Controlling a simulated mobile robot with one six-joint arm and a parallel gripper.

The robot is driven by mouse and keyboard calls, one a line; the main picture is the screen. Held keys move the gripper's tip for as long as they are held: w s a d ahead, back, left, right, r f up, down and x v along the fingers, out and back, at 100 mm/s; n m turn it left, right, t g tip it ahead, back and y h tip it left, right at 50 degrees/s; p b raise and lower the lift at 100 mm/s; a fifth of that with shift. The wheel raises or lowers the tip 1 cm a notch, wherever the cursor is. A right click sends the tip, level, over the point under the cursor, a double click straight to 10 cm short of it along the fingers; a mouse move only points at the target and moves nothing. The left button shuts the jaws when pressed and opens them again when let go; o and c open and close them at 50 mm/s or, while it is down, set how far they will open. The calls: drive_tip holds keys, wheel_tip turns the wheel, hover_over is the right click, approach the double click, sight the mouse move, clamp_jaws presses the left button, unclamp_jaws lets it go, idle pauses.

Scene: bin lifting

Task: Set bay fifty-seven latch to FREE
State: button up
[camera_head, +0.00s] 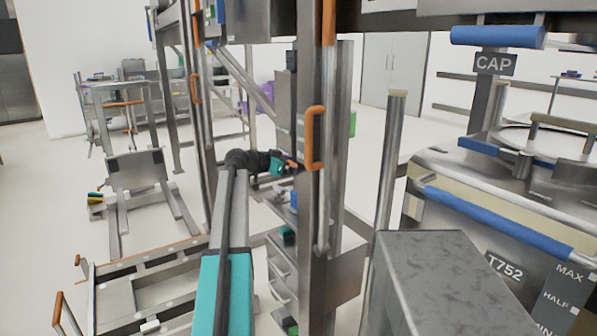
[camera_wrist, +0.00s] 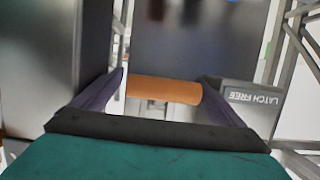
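An orange bar (camera_wrist: 163,90) lies crosswise between the two dark fingers of my gripper (camera_wrist: 163,80) in the wrist view. The fingers stand wide apart, one near each end of the bar; I cannot tell whether they touch it. A grey plate reading LATCH FREE (camera_wrist: 253,97), upside down in this view, is just right of the right finger. In the head view my gripper (camera_head: 291,164) is beside the steel post, close to the lower end of an upright orange handle (camera_head: 312,138). No bay number is readable.
A steel bin marked T752 (camera_head: 480,215) with blue bars stands at the right. A grey block (camera_head: 440,275) is in the near foreground. A low frame with orange handles (camera_head: 150,270) lies at the left. Open pale floor (camera_head: 50,190) shows at the far left.

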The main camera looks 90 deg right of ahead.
drive_tip(key=shift+w, duration=0.15)
drive_tip(key=shift+w+a, duration=0.2)
drive_tip(key=shift+w, duration=0.15)
drive_tip(key=b+v, duration=0.1)
drive_tip(key=v, duration=1.2)
drive_tip(key=shift+s+r, duration=0.1)
